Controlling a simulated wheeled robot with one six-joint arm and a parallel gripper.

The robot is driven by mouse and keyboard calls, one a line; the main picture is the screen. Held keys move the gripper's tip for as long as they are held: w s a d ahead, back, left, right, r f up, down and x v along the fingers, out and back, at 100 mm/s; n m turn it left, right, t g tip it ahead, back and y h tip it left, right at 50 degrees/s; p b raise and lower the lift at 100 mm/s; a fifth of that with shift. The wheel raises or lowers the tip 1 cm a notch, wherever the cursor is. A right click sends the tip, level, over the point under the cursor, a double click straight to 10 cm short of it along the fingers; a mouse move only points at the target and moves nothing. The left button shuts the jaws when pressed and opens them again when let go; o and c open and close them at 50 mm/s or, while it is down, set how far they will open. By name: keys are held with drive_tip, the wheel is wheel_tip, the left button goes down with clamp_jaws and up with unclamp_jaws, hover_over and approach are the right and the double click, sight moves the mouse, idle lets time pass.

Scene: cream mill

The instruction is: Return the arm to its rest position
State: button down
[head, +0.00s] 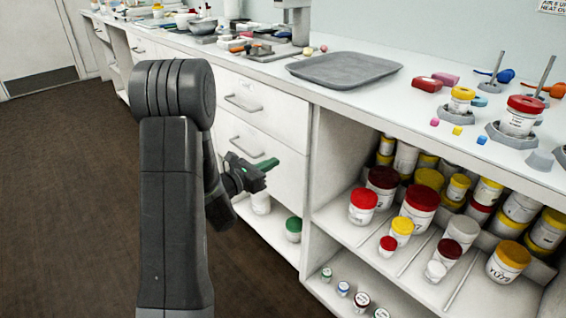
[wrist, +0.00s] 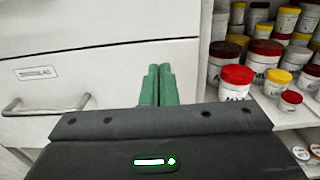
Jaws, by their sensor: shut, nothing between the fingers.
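My gripper (head: 268,164) shows in the head view in front of the white drawers, below the counter edge. Its two green fingers (wrist: 159,86) lie side by side in the wrist view, shut with nothing between them. My dark grey arm rises on the left of the head view and bends over at the top, so the gripper's mount is partly hidden behind it. The fingers point toward the drawer front (wrist: 100,90); I cannot tell how wide the gap to it is.
The white counter (head: 330,110) carries a grey tray (head: 343,68), jars and small coloured blocks. Open shelves at right hold many lidded jars, including a red-lidded jar (head: 363,206). Drawer handles (head: 246,147) stick out near the gripper. The brown floor (head: 70,190) at left is clear.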

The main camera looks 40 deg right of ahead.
drive_tip(key=a+p, duration=0.1)
drive_tip(key=a, duration=0.7)
drive_tip(key=shift+w, duration=0.15)
drive_tip(key=shift+f, duration=0.1)
